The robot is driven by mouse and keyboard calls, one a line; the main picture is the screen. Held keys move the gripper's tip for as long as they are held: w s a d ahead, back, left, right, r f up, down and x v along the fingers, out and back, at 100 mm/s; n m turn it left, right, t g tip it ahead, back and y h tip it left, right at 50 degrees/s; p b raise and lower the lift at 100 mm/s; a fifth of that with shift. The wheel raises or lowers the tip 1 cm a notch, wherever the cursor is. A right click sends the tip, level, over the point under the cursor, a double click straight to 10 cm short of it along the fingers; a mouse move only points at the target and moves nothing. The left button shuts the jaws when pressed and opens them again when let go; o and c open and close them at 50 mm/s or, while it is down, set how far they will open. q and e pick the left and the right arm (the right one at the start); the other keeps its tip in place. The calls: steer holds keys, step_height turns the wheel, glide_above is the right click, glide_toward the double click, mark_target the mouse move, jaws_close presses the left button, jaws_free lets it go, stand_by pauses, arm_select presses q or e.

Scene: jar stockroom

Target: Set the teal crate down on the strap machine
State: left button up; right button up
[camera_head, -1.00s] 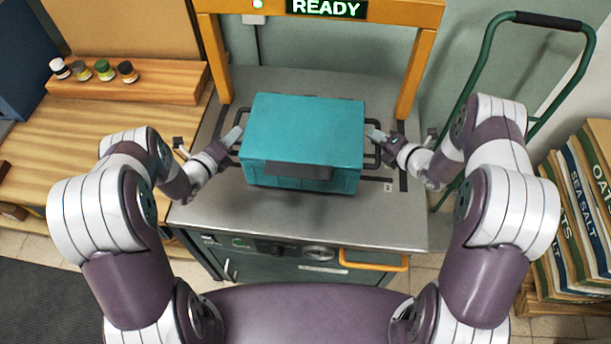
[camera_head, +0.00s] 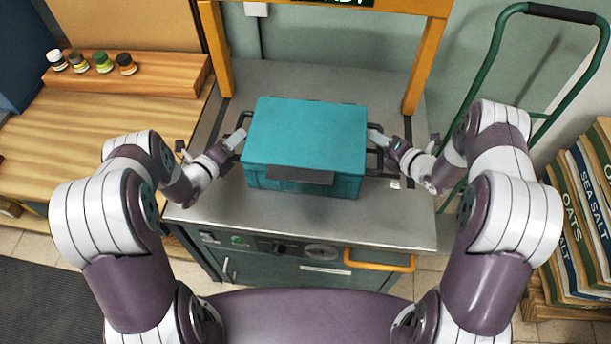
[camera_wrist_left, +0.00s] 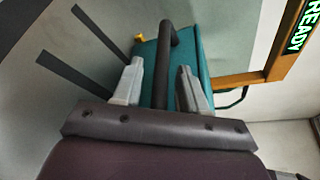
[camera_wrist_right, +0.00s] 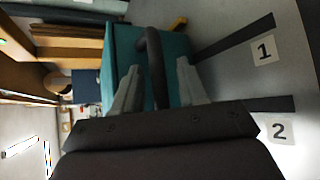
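The teal crate (camera_head: 305,135), lid closed, is over the grey top of the strap machine (camera_head: 285,222) and looks level. It appears to rest on the top, but its underside is hidden. My left gripper (camera_head: 236,139) is at the crate's left handle. In the left wrist view the dark handle bar (camera_wrist_left: 166,65) passes between its fingers (camera_wrist_left: 160,75), with gaps on both sides. My right gripper (camera_head: 379,138) is at the right handle. In the right wrist view that handle bar (camera_wrist_right: 157,70) also lies between spread fingers (camera_wrist_right: 157,75).
An orange frame (camera_head: 425,65) rises behind the crate. Dark strips and label 1 (camera_wrist_right: 264,51) and label 2 (camera_wrist_right: 279,131) mark the top. A wooden bench with small jars (camera_head: 103,62) stands left. A green hand truck (camera_head: 487,75) and stacked sacks (camera_head: 580,215) stand right.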

arm_select(q)
steer(key=shift+s+r, duration=0.1)
steer(key=shift+r, duration=0.05)
arm_select(e)
steer(key=shift+s+r, duration=0.1)
steer(key=shift+r, duration=0.05)
steer(key=shift+a, duration=0.1)
steer(key=shift+s, duration=0.1)
arm_select(q)
steer(key=v, duration=0.8)
arm_select(e)
steer(key=v, duration=1.2)
